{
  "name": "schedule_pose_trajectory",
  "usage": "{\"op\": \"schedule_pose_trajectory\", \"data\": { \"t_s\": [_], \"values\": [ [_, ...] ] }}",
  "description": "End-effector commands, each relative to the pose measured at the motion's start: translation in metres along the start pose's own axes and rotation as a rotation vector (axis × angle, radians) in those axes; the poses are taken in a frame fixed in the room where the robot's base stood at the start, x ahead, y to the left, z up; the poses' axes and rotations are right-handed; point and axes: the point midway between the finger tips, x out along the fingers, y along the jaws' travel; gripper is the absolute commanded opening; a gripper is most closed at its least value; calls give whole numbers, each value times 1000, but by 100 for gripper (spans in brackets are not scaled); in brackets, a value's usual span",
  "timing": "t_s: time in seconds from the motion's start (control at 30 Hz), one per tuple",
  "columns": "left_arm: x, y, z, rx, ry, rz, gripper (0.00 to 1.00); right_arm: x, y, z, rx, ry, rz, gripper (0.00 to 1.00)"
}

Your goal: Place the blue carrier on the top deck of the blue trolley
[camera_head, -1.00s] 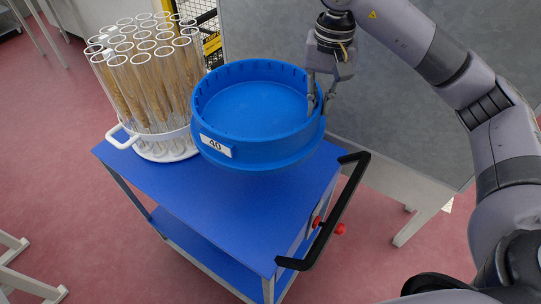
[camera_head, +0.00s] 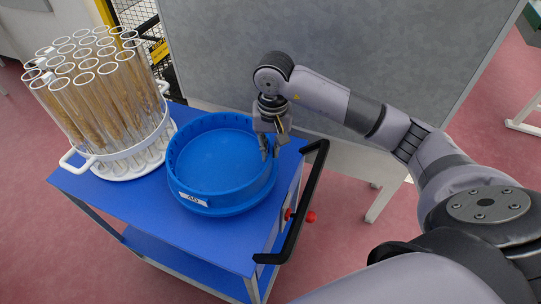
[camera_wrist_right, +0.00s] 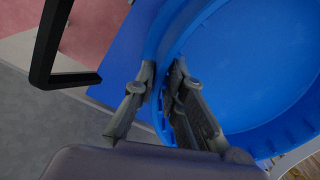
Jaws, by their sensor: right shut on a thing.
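The blue carrier (camera_head: 222,160) is a round, shallow blue tub with a white number label on its front. It is over the top deck of the blue trolley (camera_head: 215,238), to the right of the rack of tubes, and looks level. It appears to be at or very near the deck; I cannot tell whether it touches. My right gripper (camera_head: 270,152) is shut on the carrier's right rim, one finger inside and one outside. The right wrist view shows the fingers (camera_wrist_right: 158,95) on either side of the blue wall (camera_wrist_right: 180,30). My left gripper is not in view.
A white round rack (camera_head: 128,170) of tall clear tubes with wheat ears (camera_head: 105,105) stands on the deck's left part, close beside the carrier. The trolley's black handle (camera_head: 300,205) with red knobs (camera_head: 310,217) is at the right. A grey panel (camera_head: 330,55) stands behind.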

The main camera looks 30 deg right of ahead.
Motion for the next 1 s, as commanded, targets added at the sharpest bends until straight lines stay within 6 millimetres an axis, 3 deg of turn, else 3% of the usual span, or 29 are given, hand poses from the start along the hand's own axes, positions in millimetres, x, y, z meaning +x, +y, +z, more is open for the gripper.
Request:
{"op": "schedule_pose_trajectory", "data": {
  "t_s": [0.17,0.43,0.8,0.83,1.0],
  "values": [
    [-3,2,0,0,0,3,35,7,-1,0,-1,2,-5,0],
    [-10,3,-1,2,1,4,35,38,0,0,-1,2,-5,0],
    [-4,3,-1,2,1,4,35,42,0,-1,-1,4,-6,0],
    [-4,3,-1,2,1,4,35,44,2,0,-1,1,1,12],
    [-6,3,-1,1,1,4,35,43,2,0,-1,0,1,23]
  ]
}}
